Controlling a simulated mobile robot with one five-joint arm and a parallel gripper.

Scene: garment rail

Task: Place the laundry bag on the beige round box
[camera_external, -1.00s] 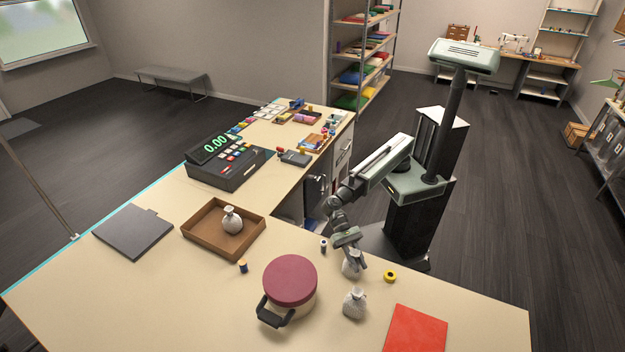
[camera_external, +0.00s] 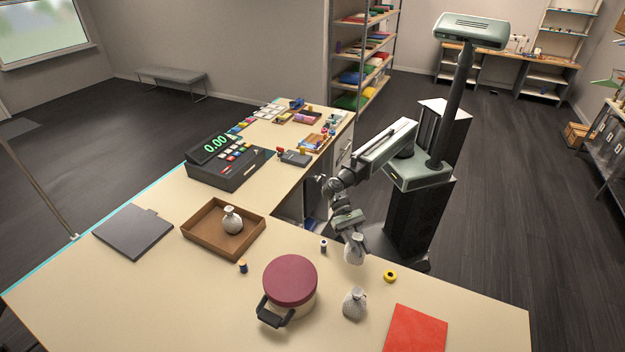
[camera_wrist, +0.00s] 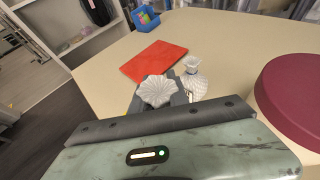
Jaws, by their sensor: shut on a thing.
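My gripper (camera_external: 353,236) is shut on a small pale laundry bag (camera_external: 355,251) and holds it above the table's near edge. The held bag's pleated top (camera_wrist: 157,91) also shows in the wrist view. The round box (camera_external: 291,289) has a beige side, a flat dark-red lid (camera_external: 290,278) and a black handle. It stands to the left of my gripper, and its lid is at the right edge of the wrist view (camera_wrist: 300,95). A second similar bag (camera_external: 354,304) stands on the table, right of the box, and shows behind the held one in the wrist view (camera_wrist: 194,78).
A brown tray (camera_external: 187,239) holding another bag (camera_external: 232,219) is on the left. A red sheet (camera_external: 416,329) lies on the right. A cash register (camera_external: 226,163) and a grey folder (camera_external: 133,231) are farther off.

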